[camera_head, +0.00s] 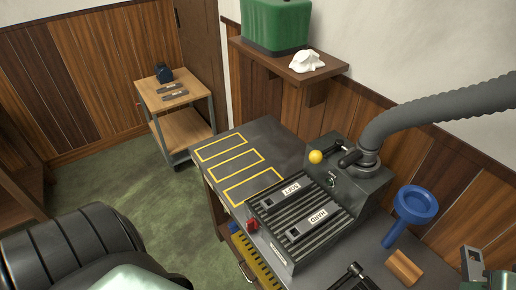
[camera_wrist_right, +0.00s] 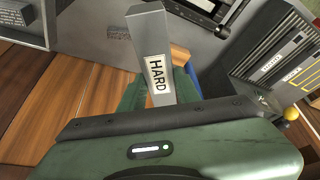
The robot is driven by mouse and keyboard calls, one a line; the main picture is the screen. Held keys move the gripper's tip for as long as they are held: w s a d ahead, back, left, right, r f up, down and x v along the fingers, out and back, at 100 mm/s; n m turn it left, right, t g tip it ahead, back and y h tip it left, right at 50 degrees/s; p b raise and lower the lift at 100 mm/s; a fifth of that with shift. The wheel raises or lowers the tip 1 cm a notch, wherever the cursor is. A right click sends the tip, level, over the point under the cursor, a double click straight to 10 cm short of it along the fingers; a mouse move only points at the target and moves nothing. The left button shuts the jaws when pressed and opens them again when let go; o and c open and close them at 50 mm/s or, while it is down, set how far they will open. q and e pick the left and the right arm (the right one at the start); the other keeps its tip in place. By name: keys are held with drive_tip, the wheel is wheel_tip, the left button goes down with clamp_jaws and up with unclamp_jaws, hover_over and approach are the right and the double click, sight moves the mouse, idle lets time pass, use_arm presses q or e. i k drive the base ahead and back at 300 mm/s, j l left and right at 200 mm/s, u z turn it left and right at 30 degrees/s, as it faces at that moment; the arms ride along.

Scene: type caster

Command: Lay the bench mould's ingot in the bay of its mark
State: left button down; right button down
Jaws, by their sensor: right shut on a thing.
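My right gripper (camera_wrist_right: 160,88) is shut on a grey metal ingot (camera_wrist_right: 150,35) with a white label reading HARD. The ingot's end also shows at the lower right in the head view (camera_head: 473,262). Yellow-outlined bays (camera_head: 253,188) lie on the dark bench top (camera_head: 262,137), left of a ribbed caster block. The bays look empty, and I cannot read marks on them. A black object, possibly the bench mould (camera_head: 355,277), is partly cut off at the bottom. The held ingot is apart from the bays, at the bench's other end. My left gripper is not in view.
The ribbed block (camera_head: 275,222) carries plates labelled SOFT and HARD. A yellow-knobbed lever (camera_head: 316,157), a grey hose (camera_head: 440,108), a blue funnel (camera_head: 414,205) and a wooden block (camera_head: 404,267) stand nearby. A small side table (camera_head: 190,92) holds dark bars.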

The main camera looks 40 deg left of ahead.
sight(250, 188)
drive_tip(key=k, duration=0.55)
drive_tip(key=k+u, duration=0.1)
drive_tip(key=u, duration=0.9)
drive_tip(key=i+j+u, duration=0.1)
drive_tip(key=i, duration=0.55)
drive_tip(key=i+j+u, duration=0.1)
drive_tip(key=i+j, duration=0.15)
drive_tip(key=i, duration=0.45)
